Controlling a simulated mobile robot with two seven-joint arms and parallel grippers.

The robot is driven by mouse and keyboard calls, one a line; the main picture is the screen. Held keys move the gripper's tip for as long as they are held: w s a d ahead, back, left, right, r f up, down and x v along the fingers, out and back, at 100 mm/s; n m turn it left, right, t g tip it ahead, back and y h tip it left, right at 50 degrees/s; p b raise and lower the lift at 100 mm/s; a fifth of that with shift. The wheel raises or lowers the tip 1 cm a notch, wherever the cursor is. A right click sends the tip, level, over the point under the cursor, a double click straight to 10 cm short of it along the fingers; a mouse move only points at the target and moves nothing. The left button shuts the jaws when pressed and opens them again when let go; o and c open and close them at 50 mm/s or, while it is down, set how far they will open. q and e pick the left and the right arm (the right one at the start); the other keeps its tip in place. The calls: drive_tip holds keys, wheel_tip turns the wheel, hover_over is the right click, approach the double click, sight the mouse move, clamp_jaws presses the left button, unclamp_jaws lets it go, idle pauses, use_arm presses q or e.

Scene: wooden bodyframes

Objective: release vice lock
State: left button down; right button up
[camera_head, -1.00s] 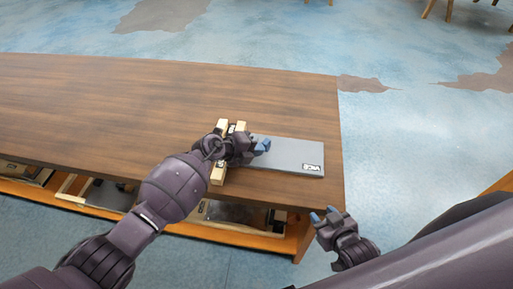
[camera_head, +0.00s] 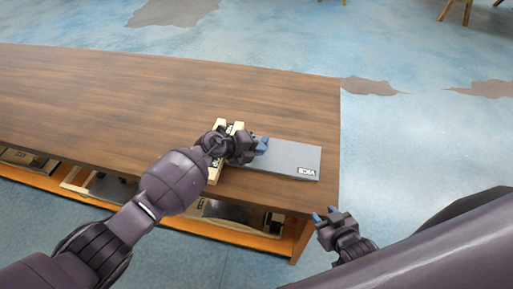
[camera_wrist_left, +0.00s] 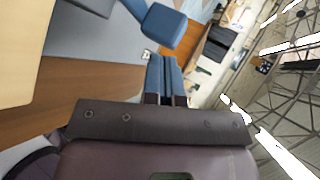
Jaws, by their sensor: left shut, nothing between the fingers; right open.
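The vice (camera_head: 285,160) lies on the table, with a flat grey plate labelled VICE and pale wooden bars (camera_head: 216,174) at its left end. My left gripper (camera_head: 260,146) is over the junction of bars and plate and hides part of the vice. In the left wrist view its blue fingers (camera_wrist_left: 165,70) are shut and empty. A blue block on a short arm (camera_wrist_left: 163,26), seemingly the vice lock lever, is just beyond the fingertips; I cannot tell whether they touch. My right gripper (camera_head: 325,216) is open and empty, off the table's near right corner.
The brown wooden table (camera_head: 110,105) is clear to the left and behind the vice. Its lower shelf (camera_head: 250,238) holds wooden frames and dark parts. The blue floor (camera_head: 410,140) is open to the right of the table.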

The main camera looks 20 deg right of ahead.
use_arm(q)
drive_tip(key=shift+w+d, duration=0.15)
drive_tip(key=shift+d, duration=0.4)
use_arm(e)
drive_tip(key=shift+w+a+r, duration=0.1)
drive_tip(key=shift+w+r, duration=0.05)
drive_tip(key=shift+w, duration=0.05)
use_arm(q)
drive_tip(key=shift+d+r, duration=0.1)
drive_tip(key=shift+r, duration=0.05)
use_arm(e)
drive_tip(key=shift+r, duration=0.1)
use_arm(q)
drive_tip(key=shift+w, duration=0.1)
use_arm(e)
drive_tip(key=shift+s, duration=0.2)
